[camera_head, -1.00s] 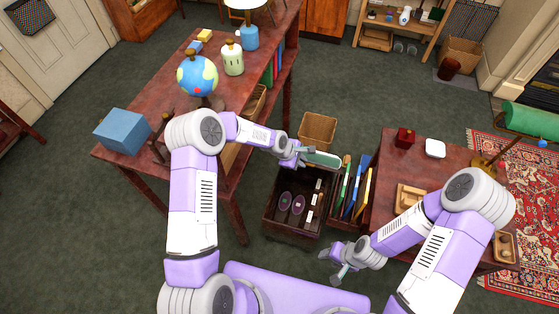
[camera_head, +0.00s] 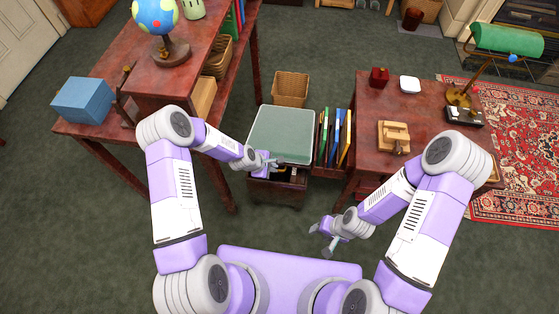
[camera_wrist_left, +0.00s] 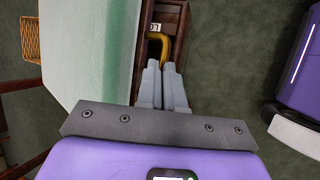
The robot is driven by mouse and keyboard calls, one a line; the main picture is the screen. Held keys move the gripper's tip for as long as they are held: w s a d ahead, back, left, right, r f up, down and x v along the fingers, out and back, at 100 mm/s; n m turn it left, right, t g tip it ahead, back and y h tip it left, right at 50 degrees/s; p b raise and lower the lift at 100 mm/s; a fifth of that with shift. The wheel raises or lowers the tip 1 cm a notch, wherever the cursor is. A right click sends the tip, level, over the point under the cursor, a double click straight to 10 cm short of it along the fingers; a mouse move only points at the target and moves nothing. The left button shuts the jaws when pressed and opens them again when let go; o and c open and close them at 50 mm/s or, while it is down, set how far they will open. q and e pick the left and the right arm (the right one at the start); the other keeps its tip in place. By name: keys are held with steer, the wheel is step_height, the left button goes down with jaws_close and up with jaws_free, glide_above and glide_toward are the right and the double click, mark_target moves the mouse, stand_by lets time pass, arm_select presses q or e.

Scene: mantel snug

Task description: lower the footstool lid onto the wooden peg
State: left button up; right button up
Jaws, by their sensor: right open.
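The footstool lid (camera_head: 282,130) is a grey-green padded top with a pale rim, lying over most of the dark wooden footstool box (camera_head: 283,192). A gap at the front still shows part of the inside. In the left wrist view the lid (camera_wrist_left: 88,50) fills the left side. My left gripper (camera_head: 272,161) is at the lid's front edge, its fingers together with nothing clear between them. A yellow-brown curved piece (camera_wrist_left: 162,42) shows beyond the fingertips; I cannot tell what it is. I cannot make out the wooden peg. My right gripper (camera_head: 332,234) is open and empty, right of the box.
A rack of upright coloured folders (camera_head: 333,138) stands close right of the footstool, beside a desk (camera_head: 430,103). A wicker basket (camera_head: 291,88) is behind it. A higher table (camera_head: 190,85) stands left. Floor in front of the box is partly clear.

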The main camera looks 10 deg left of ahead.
arm_select(q)
steer(key=o, duration=0.5)
steer(key=shift+a, duration=0.15)
steer(key=shift+r, duration=0.1)
steer(key=p+v, duration=0.2)
steer(key=v, duration=0.5)
steer(key=shift+r+p, duration=0.25)
steer(key=shift+p, duration=0.1)
steer(key=shift+s, duration=0.1)
steer(key=s+d+m+g+p, duration=0.3)
steer(key=s+m, duration=1.1)
steer(key=s, duration=0.6)
steer(key=shift+d+r, duration=0.3)
steer(key=shift+d, duration=0.1)
